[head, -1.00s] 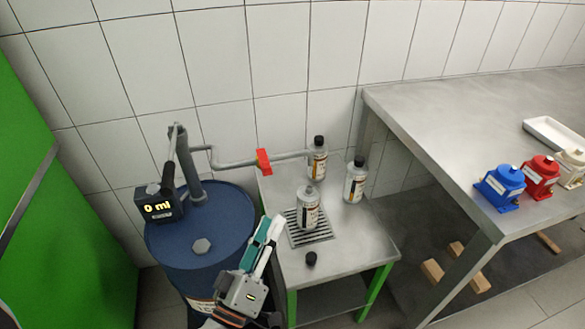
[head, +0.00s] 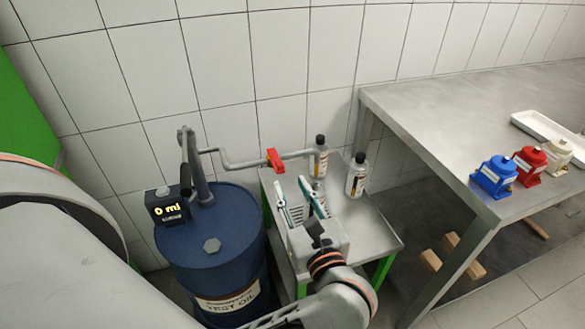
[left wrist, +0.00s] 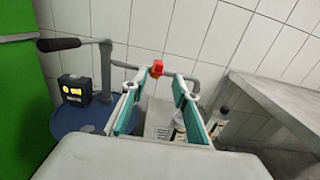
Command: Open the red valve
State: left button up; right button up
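The red valve (head: 276,160) sits on the grey pipe that runs from the pump on the blue drum toward the bottles. It also shows in the left wrist view (left wrist: 157,68), straight ahead between the fingertips. My left gripper (head: 294,192) is open and empty, its teal-padded fingers apart and pointing toward the valve from below and in front. In the left wrist view, the fingers (left wrist: 157,88) spread on either side of the valve, with a gap still between them and it. My right gripper is not in view.
The blue drum (head: 205,262) carries a display (head: 168,206) reading 0 ml. A bottle (head: 320,158) stands under the pipe end, another (head: 356,175) beside it. The small metal table (head: 375,232) lies under my gripper. A large bench (head: 430,120) stands at right.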

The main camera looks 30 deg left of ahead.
aim_at(281, 168)
pick_arm(q)
jog(key=p+x, duration=0.1)
jog(key=x, duration=0.6)
jog(key=shift+w+a, duration=0.15)
jog(key=shift+a, duration=0.15)
grip_shut()
